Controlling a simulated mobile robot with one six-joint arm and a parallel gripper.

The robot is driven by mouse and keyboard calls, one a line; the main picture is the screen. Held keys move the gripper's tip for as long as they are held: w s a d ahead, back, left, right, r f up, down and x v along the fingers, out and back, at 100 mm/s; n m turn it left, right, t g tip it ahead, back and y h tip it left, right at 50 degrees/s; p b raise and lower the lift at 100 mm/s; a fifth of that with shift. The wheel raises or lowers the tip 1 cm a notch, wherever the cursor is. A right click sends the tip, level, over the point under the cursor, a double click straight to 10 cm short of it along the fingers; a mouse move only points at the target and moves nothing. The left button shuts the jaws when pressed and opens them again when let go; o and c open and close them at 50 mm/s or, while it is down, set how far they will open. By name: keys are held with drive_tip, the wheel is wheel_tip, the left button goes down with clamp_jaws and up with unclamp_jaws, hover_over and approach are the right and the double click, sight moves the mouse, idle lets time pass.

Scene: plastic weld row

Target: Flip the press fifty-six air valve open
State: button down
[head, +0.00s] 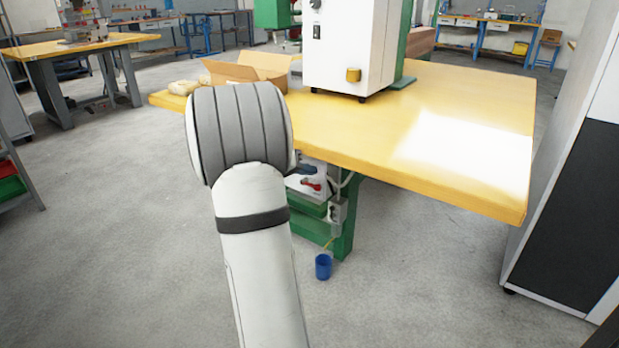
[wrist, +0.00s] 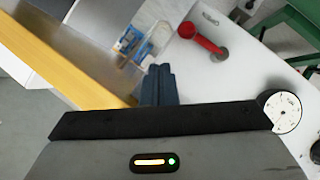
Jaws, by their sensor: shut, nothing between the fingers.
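A red valve lever (wrist: 202,39) sits on a white panel (wrist: 243,75) in the wrist view, running from a rounded red end down to a grey pivot (wrist: 221,55). In the head view a small red part (head: 311,184) shows under the yellow table, beside my arm. My gripper (wrist: 158,72) is shut and empty; its dark fingertips are left of and below the lever in the wrist view, apart from it. No press number is readable.
A round white gauge (wrist: 284,111) is at the right of the wrist view. The yellow table (head: 465,165) overhangs the valve area and carries a white machine (head: 345,45) and an open cardboard box (head: 245,70). A green leg (head: 346,215) and a blue cup (head: 323,266) are below.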

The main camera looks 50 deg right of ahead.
drive_tip(key=a+r+p, duration=0.3)
drive_tip(key=a+r, duration=0.2)
drive_tip(key=a, duration=0.3)
drive_tip(key=shift+w+a+r, duration=0.25)
drive_tip(key=shift+w+r, duration=0.1)
drive_tip(key=shift+w, duration=0.1)
drive_tip(key=shift+r, duration=0.1)
drive_tip(key=s+a+r+n+t+y+p, duration=0.2)
drive_tip(key=s+a+r+n+y+p, duration=0.1)
drive_tip(key=a+r+p, duration=0.7)
drive_tip(key=s+a+r+n+t+y+p, duration=0.2)
drive_tip(key=s+a+r+n+y+p, duration=0.2)
drive_tip(key=a+r+p, duration=0.6)
drive_tip(key=s+a+r+n+t+y+p, duration=0.3)
drive_tip(key=a+r+n+y+p, duration=0.2)
drive_tip(key=a+r+p, duration=0.5)
drive_tip(key=shift+s+a+n+p, duration=0.3)
drive_tip(key=shift+a+n+p, duration=0.3)
drive_tip(key=shift+a+p, duration=2.75)
drive_tip(key=shift+a, duration=0.2)
